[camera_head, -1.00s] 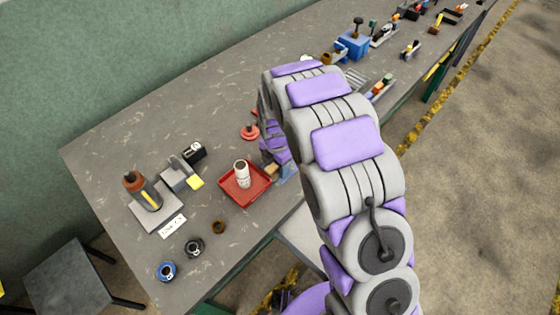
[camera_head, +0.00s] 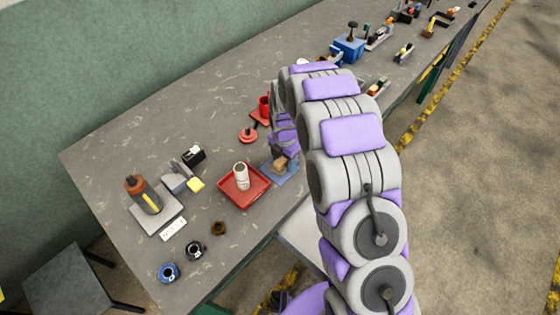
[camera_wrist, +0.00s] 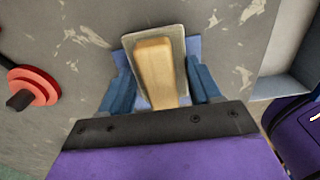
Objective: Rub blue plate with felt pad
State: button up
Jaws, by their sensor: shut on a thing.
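The felt pad is a grey square (camera_wrist: 180,62) with a wooden block (camera_wrist: 154,72) as its handle. In the wrist view my gripper (camera_wrist: 158,80) has its blue fingers on either side of the block, shut on it. The blue plate (camera_wrist: 195,46) shows around the pad's edges, beneath it. In the head view the blue plate (camera_head: 287,180) lies near the table's front edge, with the wooden block (camera_head: 281,163) over it and my gripper (camera_head: 284,150) above. The pad covers much of the plate, and I cannot tell whether they touch.
A red tray (camera_head: 228,201) holding a white cylinder (camera_head: 241,174) stands close to the plate's left. A red round piece (camera_head: 248,135) and a red holder (camera_head: 262,112) are behind. The table's front edge is near.

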aim_at(274, 174)
jog(key=shift+w+d+f, duration=0.1)
jog(key=shift+w+d, duration=0.15)
jog(key=shift+w, duration=0.25)
jog(key=shift+w+d+f, duration=0.1)
jog(key=shift+w+d, duration=0.1)
jog(key=shift+w, duration=0.3)
jog(key=shift+d+r+p, duration=0.15)
jog(key=shift+p, duration=0.25)
jog(key=shift+s, duration=0.1)
jog(key=shift+s+a, duration=0.2)
jog(key=shift+s, duration=0.2)
jog(key=shift+s+a, duration=0.75)
jog(key=shift+s, duration=0.05)
jog(key=shift+s+a+f+p, duration=0.1)
jog(key=shift+s+a+p, duration=0.1)
jog(key=shift+s+a, duration=0.55)
jog(key=shift+s+a+f+p, duration=0.15)
jog(key=shift+s+a, duration=0.3)
jog(key=shift+s, duration=0.5)
jog(key=shift+d+r, duration=0.1)
jog(key=shift+d, duration=0.05)
